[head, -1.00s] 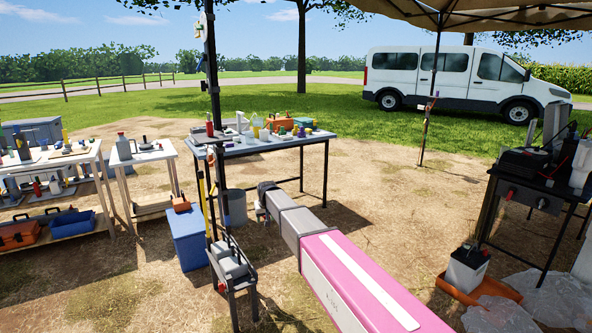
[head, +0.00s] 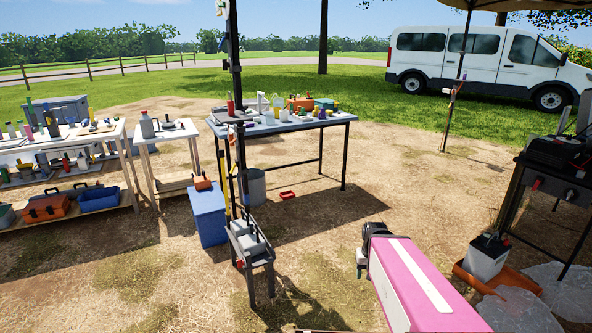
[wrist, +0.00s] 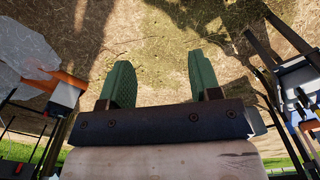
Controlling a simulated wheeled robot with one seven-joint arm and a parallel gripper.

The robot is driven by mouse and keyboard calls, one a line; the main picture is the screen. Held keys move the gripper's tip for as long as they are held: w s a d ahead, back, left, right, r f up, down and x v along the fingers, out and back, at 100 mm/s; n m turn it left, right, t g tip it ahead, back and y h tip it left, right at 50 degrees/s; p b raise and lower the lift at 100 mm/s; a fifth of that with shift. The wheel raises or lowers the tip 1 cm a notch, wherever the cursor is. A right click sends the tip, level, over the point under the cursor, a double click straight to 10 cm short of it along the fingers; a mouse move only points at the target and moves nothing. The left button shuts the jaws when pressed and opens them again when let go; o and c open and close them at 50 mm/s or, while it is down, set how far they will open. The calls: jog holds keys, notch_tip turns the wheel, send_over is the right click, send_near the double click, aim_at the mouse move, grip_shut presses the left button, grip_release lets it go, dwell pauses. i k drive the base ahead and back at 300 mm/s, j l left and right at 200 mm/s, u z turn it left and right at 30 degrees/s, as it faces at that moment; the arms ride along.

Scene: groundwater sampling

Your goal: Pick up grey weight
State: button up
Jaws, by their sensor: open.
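Grey blocks (head: 248,240), which may be the grey weight, sit in a dark frame at the foot of the canopy pole in the head view. I cannot tell how many separate pieces they are. My gripper (head: 361,263) is to their right and apart from them, at the end of my pink arm. In the wrist view my gripper (wrist: 162,78) is open, with its two green fingers wide apart. Only bare ground shows between them.
A blue cooler (head: 209,215) and a grey bucket (head: 256,187) stand behind the pole. A table (head: 332,124) with several small items is behind them. At right, a white container (head: 485,259) sits in an orange tray near plastic sheeting. Ground between pole and gripper is clear.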

aim_at(239, 228)
jog(key=i+j+u, duration=0.2)
jog(key=i, duration=0.2)
jog(key=i+j+u, duration=0.25)
jog(key=i, duration=0.2)
jog(key=i+u, duration=0.2)
jog(key=i, duration=0.2)
jog(key=j, duration=0.1)
